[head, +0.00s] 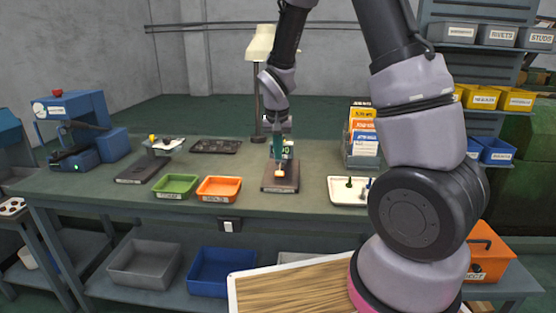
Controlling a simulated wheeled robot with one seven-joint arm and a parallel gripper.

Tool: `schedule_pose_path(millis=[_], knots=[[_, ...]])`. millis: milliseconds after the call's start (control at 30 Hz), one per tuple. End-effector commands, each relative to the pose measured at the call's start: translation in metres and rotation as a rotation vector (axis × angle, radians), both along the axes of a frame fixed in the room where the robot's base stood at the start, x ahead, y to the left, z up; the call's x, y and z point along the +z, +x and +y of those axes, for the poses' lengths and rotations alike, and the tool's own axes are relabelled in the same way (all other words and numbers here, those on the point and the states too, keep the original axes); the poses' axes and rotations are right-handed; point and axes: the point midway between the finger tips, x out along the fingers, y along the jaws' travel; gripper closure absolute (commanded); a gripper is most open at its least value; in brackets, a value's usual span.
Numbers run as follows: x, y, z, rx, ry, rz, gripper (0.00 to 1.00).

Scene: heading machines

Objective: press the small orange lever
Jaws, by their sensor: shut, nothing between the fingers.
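My arm reaches over the bench, and my gripper (278,155) points down above a small dark brown block (281,187) with a label on its front edge. The gripper is small in this view; its fingers look shut with nothing held. A small bright orange piece (280,173), seemingly the lever, sits on the block just below the fingertips. I cannot tell whether the fingertips touch it. A unit with a green display (288,149) stands behind the gripper and is partly hidden by it.
An orange tray (219,197) and a green tray (176,194) lie to the left on the bench (120,196). A white tray (348,203) with small parts lies to the right. A lamp (259,44) and a card rack (363,160) stand behind.

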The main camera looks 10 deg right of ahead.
Motion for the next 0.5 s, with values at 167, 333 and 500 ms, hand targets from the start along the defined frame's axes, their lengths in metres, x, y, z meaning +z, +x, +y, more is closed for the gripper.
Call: schedule_pose_path(millis=[167,333,500], knots=[[0.021,-0.029,0.011,0.004,0.002,-0.002,1.0],[0.034,-0.047,0.016,0.002,0.001,0.0,1.0],[0.038,-0.054,0.018,0.0,0.001,0.0,1.0]])
